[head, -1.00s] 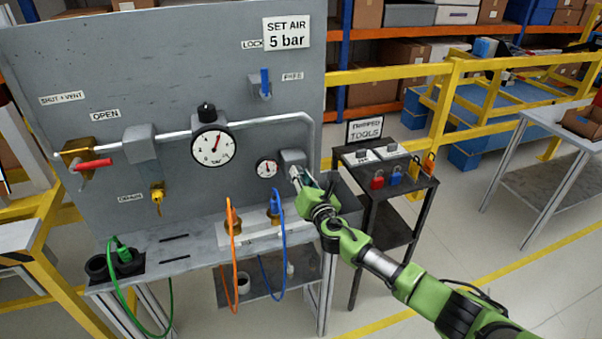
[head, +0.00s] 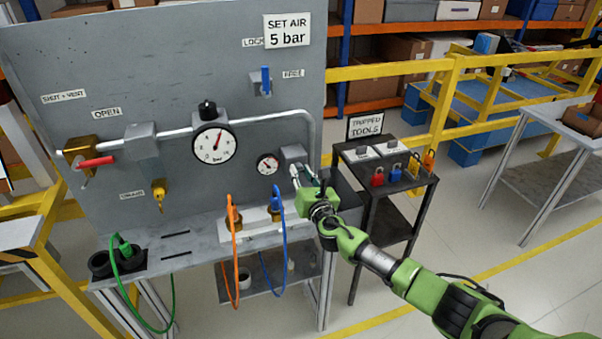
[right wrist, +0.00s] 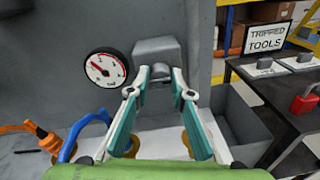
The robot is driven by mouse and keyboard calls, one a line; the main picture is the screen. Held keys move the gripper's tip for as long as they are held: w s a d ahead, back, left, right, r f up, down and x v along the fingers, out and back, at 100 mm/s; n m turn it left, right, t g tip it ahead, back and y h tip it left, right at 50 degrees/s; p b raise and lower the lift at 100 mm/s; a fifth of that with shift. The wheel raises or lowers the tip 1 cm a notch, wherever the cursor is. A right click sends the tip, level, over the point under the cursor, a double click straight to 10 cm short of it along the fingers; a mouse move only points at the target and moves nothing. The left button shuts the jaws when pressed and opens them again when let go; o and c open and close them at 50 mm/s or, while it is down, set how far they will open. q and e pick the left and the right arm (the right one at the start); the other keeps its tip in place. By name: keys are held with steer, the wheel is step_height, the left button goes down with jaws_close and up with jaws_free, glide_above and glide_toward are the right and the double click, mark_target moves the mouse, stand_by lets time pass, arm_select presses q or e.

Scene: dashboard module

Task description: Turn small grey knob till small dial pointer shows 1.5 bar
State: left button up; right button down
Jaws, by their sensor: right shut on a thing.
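The small dial (head: 267,164) is a white round face with a black rim on the grey panel. In the right wrist view the same dial (right wrist: 106,70) shows a reddish pointer slanting to the upper left; its exact reading is too small to tell. The small grey knob (right wrist: 159,75) sits under a grey block, right of the dial. My right gripper (right wrist: 160,73) has its two fingertips on either side of the knob, shut on it. In the head view the right gripper (head: 300,170) hides the knob. My left gripper is out of view.
The large dial (head: 214,143) and a pipe sit left of the small dial. Orange (head: 233,240) and blue (head: 283,235) hoses hang below. A dark cart (head: 385,190) with padlocks stands right of the panel, close to my right arm.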

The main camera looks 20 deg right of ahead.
steer(key=c, duration=1.8)
jaws_free()
steer(key=shift+s, duration=0.1)
steer(key=s, duration=1.1)
steer(key=shift+s+r, duration=0.3)
steer(key=shift+s, duration=0.1)
